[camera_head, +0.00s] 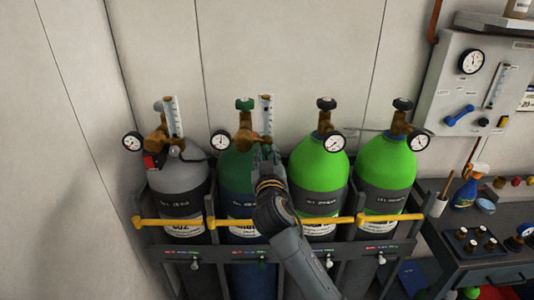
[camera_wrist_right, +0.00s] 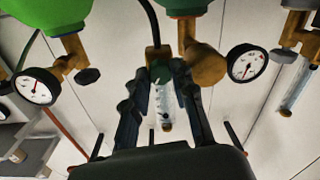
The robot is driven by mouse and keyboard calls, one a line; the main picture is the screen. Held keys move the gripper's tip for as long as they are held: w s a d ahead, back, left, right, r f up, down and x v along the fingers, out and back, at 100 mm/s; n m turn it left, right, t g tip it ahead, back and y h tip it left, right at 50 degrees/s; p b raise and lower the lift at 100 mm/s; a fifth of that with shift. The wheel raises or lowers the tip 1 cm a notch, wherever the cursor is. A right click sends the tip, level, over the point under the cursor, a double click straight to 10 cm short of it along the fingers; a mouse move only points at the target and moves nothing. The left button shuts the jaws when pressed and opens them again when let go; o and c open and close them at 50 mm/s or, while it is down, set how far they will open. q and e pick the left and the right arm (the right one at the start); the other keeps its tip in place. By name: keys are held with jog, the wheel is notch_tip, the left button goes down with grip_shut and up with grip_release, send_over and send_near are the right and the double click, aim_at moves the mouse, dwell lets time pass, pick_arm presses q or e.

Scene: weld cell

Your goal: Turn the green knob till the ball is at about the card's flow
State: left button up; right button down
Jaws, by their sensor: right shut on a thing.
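The green knob (camera_wrist_right: 160,72) sits at the base of a clear flow tube (camera_wrist_right: 167,105) in the right wrist view. My right gripper (camera_wrist_right: 161,75) has its two dark fingers on either side of the knob, shut on it. In the head view my right arm reaches up to the second cylinder from the left, and the gripper (camera_head: 265,152) is just below that flow tube (camera_head: 266,115); the knob is hidden there by the gripper. The ball in the tube is too small to make out. I cannot pick out the card for certain. My left gripper is not in view.
A grey cylinder (camera_head: 180,178) stands left, two bright green cylinders (camera_head: 318,172) right. A yellow bar (camera_head: 180,222) crosses the rack front. Gauges (camera_head: 221,141) stick out beside the regulators. A wall panel (camera_head: 445,75) and a bench (camera_head: 480,262) are at the right.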

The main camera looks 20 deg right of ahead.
jog(key=c, duration=1.1)
grip_release()
jog(key=shift+s, duration=0.1)
jog(key=shift+s+a, duration=0.15)
jog(key=shift+s, duration=0.15)
jog(key=v, duration=1.1)
